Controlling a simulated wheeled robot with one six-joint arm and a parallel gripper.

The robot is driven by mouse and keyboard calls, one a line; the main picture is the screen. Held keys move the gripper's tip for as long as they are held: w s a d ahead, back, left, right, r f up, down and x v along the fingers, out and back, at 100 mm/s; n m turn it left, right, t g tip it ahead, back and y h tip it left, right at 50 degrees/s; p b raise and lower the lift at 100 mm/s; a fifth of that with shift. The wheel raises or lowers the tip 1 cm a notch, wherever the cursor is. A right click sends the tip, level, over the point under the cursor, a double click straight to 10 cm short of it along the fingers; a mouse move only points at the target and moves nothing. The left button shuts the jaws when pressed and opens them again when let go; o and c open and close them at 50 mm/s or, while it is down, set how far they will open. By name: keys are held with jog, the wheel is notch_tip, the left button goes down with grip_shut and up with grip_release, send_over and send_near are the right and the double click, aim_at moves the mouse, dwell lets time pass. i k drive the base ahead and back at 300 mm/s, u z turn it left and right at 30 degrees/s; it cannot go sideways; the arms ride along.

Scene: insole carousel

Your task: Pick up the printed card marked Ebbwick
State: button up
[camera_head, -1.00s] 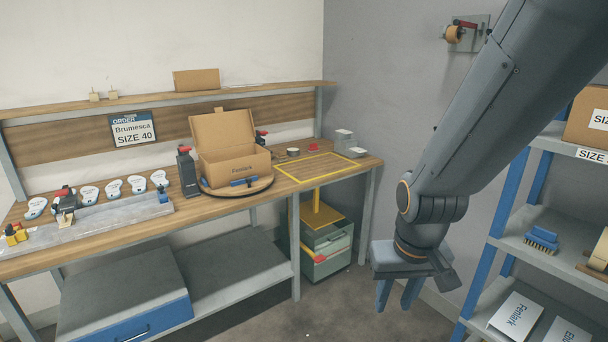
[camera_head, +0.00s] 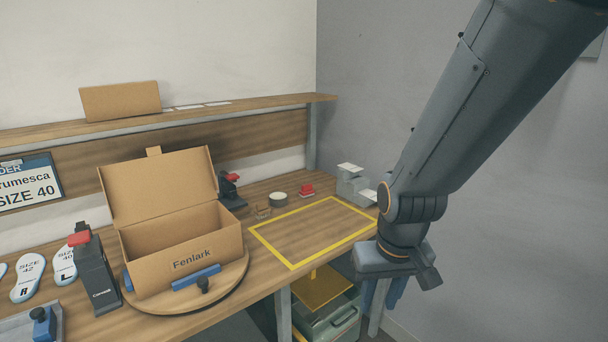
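No card that I can read as Ebbwick shows now. Thin white flat pieces (camera_head: 197,106) lie on the upper shelf, and no print on them can be read. My gripper (camera_head: 383,302) hangs at the right, fingers down, beyond the bench's right end. Its fingers are apart and nothing shows between them. The lower fingertips are hard to make out against the bench leg.
An open box marked Fenlark (camera_head: 185,252) sits on a round turntable (camera_head: 225,292). A yellow-outlined area (camera_head: 315,229) on the bench is empty. Insoles (camera_head: 28,278) and a black-and-red tool (camera_head: 96,270) are at left. A grey container (camera_head: 352,185) stands at the back right.

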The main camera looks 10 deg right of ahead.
aim_at(348, 166)
jog(key=i, duration=0.95)
jog(key=z, duration=1.6)
jog(key=i, duration=1.05)
jog(key=u, duration=1.55)
